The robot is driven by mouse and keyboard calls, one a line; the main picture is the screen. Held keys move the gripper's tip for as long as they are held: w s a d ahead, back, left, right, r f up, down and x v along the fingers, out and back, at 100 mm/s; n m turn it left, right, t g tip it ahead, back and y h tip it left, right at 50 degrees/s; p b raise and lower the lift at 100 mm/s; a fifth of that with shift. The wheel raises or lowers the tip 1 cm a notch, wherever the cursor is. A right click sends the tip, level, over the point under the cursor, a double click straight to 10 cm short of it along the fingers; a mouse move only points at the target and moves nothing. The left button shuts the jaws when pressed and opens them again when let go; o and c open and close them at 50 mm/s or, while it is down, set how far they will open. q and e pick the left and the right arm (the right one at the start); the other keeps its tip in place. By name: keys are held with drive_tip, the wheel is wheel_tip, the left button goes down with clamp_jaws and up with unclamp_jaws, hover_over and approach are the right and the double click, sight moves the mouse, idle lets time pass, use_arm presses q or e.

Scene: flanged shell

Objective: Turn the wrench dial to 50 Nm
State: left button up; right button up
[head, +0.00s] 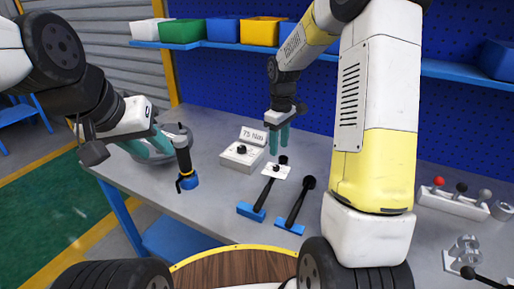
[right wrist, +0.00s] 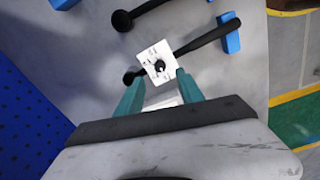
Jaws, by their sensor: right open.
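The wrench with a white dial plate (head: 276,171) and black knob lies on the grey table, its handle end by a blue rest (head: 251,212). My right gripper (head: 279,145) points down above the dial, open and empty. In the right wrist view the dial plate (right wrist: 159,62) lies just beyond and between the two teal fingertips (right wrist: 160,85). A grey box (head: 242,157) behind the wrench carries a sign (head: 253,135) reading 75 Nm. My left gripper (head: 158,148) is at the left beside an upright black tool with a yellow band (head: 183,160); its grip is unclear.
A second black wrench (head: 298,205) lies right of the dial wrench on a blue rest. A grey round shell (head: 177,131) is partly hidden behind the left gripper. A lever block (head: 452,203) stands at the right. Coloured bins (head: 182,31) line the back shelf.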

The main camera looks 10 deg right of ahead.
sight(277, 166)
drive_tip(key=shift+w+a+f, duration=0.15)
drive_tip(key=shift+w+f, duration=0.15)
drive_tip(key=shift+f, duration=0.55)
wheel_tip(277, 166, down, 7)
drive_tip(key=shift+r, duration=0.1)
clamp_jaws()
